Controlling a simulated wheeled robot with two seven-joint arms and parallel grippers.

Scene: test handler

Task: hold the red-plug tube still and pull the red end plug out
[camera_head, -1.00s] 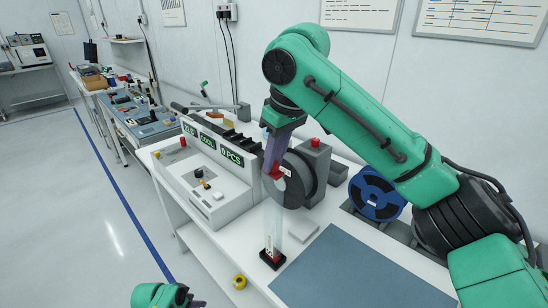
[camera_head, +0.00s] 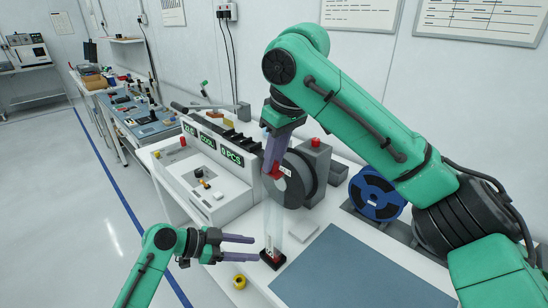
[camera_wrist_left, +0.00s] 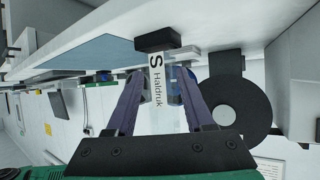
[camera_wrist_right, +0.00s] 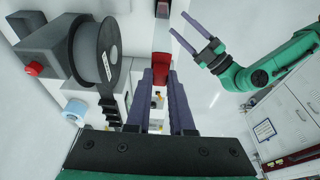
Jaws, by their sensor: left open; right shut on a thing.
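The clear tube (camera_head: 273,225) stands upright on the bench, its lower end in a black foot (camera_head: 272,259). Its red plug (camera_head: 277,171) is at the top. My right gripper (camera_head: 274,166) is shut on the red plug; the plug also shows between its fingers in the right wrist view (camera_wrist_right: 161,62). My left gripper (camera_head: 253,247) is open and empty, fingers pointing right at the tube's lower part, tips just short of it. In the left wrist view the labelled tube (camera_wrist_left: 156,88) lines up between the open fingers.
A white machine (camera_head: 205,185) with displays stands left of the tube. A grey reel (camera_head: 299,178) is close behind it, and a blue reel (camera_head: 375,196) stands farther right. A blue mat (camera_head: 365,275) lies at right. A yellow roll (camera_head: 239,282) sits below my left gripper.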

